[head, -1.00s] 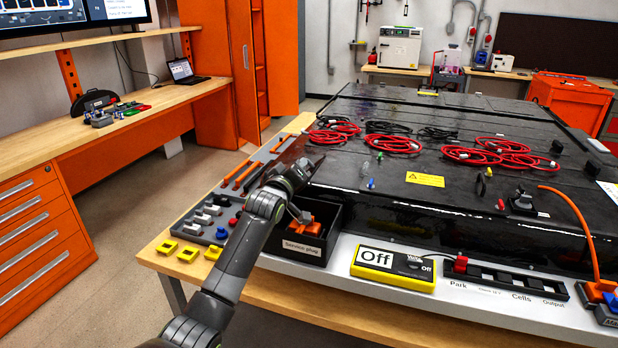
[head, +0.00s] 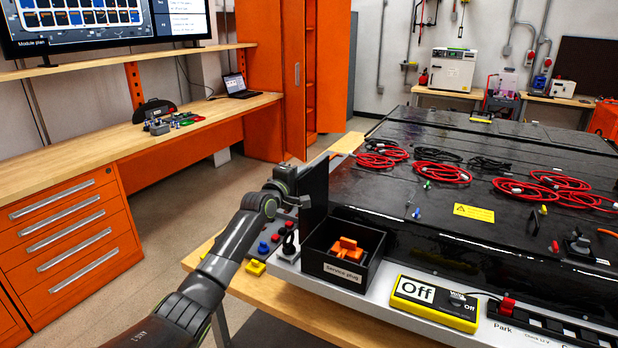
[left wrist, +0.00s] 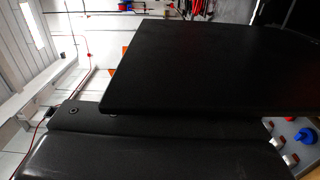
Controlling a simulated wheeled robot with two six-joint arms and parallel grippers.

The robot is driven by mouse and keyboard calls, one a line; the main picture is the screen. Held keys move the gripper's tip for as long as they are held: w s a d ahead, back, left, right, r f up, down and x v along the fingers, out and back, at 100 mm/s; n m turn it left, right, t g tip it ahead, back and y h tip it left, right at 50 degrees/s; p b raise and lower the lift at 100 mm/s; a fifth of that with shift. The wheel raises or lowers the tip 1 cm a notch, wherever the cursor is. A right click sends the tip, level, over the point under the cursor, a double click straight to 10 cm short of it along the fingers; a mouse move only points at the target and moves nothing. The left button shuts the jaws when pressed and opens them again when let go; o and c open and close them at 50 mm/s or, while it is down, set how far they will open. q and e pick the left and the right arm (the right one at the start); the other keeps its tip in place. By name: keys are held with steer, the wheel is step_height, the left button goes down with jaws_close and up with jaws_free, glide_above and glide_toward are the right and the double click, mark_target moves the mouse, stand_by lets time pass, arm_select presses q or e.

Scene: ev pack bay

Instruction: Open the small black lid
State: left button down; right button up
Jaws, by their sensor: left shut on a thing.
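The small black lid (head: 314,190) stands roughly upright along the left edge of the open black box labelled "Service plug" (head: 345,277). An orange plug (head: 347,249) shows inside the box. My left gripper (head: 293,178) is at the lid's upper left side and is shut on the lid; its fingertips are partly hidden by the lid. In the left wrist view the lid (left wrist: 215,65) is a large dark plate filling the upper right. My right gripper is not in view.
A yellow "Off" meter (head: 434,302) sits right of the box. The large black pack (head: 430,215) with red cables (head: 441,173) lies behind. A yellow piece (head: 255,267) and small coloured parts are near the left table edge. Free floor lies farther left.

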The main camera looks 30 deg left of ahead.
arm_select(q)
steer(key=shift+a+n, duration=0.3)
steer(key=shift+a, duration=0.1)
steer(key=c, duration=1.5)
jaws_free()
steer(key=shift+f, duration=0.1)
steer(key=shift+s, duration=0.1)
steer(key=s+b, duration=0.1)
steer(key=s, duration=1.6)
steer(key=shift+a, duration=0.35)
